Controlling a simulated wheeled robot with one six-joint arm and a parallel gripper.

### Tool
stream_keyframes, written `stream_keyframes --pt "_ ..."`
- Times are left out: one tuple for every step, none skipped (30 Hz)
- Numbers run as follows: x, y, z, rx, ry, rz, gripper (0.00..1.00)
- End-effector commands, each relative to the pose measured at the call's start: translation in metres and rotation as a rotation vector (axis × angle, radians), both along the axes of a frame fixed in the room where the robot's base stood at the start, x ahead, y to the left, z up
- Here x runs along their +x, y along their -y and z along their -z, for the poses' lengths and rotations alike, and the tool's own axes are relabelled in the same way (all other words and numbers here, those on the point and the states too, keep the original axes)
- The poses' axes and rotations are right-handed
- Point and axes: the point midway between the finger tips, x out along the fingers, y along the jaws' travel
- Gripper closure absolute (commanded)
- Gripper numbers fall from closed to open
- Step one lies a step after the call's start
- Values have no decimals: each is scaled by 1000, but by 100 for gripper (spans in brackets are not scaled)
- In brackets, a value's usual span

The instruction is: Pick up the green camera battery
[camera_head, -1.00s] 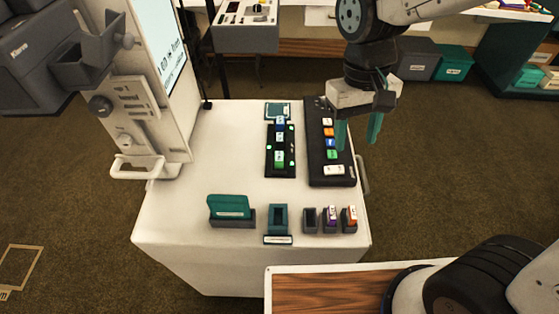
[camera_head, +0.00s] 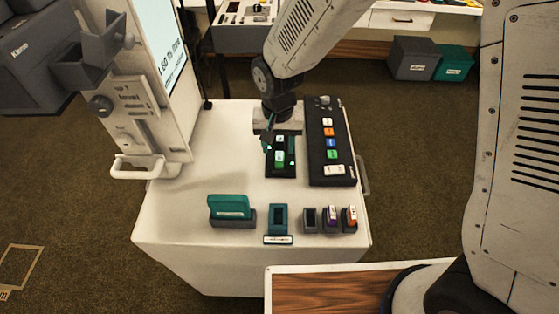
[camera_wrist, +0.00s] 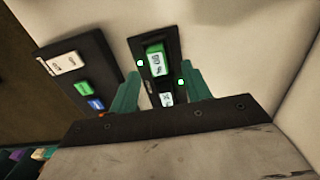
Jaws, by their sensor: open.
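The green camera battery (camera_head: 279,158) sits in a black charger (camera_head: 281,172) on the white table. It also shows in the wrist view (camera_wrist: 155,58), upper middle, with a pale label. My gripper (camera_head: 277,143) is above the charger, open and empty. In the wrist view its two teal fingers (camera_wrist: 163,76) stand on either side of the charger, with the green battery between and slightly beyond the tips. I cannot tell their exact height above it.
A black panel (camera_head: 316,175) with several coloured buttons lies close to the right of the charger. A teal block in a grey holder (camera_head: 231,217), an empty-looking teal holder (camera_head: 278,219) and small holders stand along the front. A screen stand (camera_head: 150,110) rises at the left.

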Motion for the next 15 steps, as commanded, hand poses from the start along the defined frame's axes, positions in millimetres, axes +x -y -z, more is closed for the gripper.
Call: stream_keyframes --pt "0 3 9 -3 -4 1 52" --pt "0 4 14 -3 -4 1 52" --pt "-1 4 20 -3 -4 1 52" --pt "0 4 24 -3 -4 0 52" --pt "0 4 27 -2 -3 0 52" --pt "0 4 31 -2 -3 0 52" --pt "0 4 33 -2 -3 0 52" --pt "0 4 34 -2 -3 0 52" --pt "0 4 35 -1 -2 0 52" --pt "0 4 35 -1 -1 0 52" --pt "0 4 35 -1 -1 0 52" --pt "0 4 35 -1 -1 0 52" --pt "0 4 35 -1 -1 0 52" --pt "0 4 35 -1 -1 0 52" --pt "0 4 35 -1 -1 0 52"
